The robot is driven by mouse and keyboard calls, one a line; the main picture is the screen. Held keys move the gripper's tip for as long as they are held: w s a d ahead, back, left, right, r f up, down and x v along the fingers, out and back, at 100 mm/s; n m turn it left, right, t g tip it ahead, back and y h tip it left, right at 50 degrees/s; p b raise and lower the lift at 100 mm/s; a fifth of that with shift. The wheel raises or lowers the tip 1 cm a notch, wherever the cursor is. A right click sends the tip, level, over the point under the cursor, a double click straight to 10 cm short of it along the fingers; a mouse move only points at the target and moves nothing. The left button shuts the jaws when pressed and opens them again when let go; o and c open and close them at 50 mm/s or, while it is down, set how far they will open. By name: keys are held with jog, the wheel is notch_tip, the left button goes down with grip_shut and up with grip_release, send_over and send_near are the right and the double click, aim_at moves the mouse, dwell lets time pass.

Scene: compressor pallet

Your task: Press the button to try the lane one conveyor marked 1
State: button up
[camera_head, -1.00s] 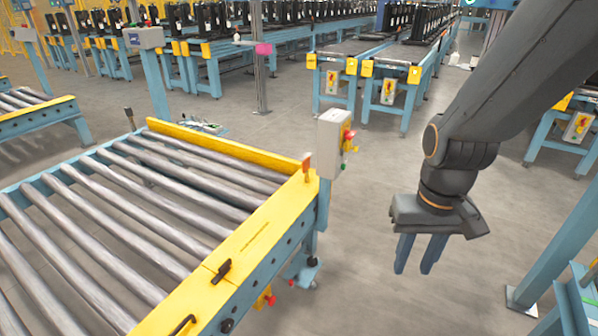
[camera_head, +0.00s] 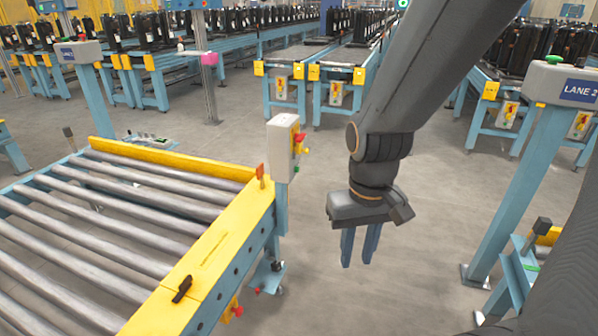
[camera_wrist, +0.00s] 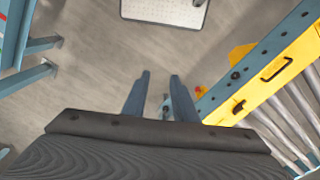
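My gripper (camera_head: 359,256) hangs over bare floor, pointing down, its two blue fingers apart with nothing between them. The wrist view also shows the fingers (camera_wrist: 160,95) apart. A grey post-top control box labelled LANE 2 (camera_head: 566,82) stands at the right, with a green button (camera_head: 555,59) on top. Another post-top box (camera_head: 79,52) with a blue label stands at the far left; its text is too small to read. A pale box (camera_head: 282,147) with red and green controls on its side is left of my gripper. No marking 1 is readable.
A roller conveyor with a yellow frame (camera_head: 205,255) fills the left and shows at the right of the wrist view (camera_wrist: 300,55). A blue post (camera_head: 520,195) stands at the right. Conveyors with black units (camera_head: 340,22) line the back. Grey floor (camera_head: 420,240) is open between.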

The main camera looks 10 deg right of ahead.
grip_shut()
dwell(1.5)
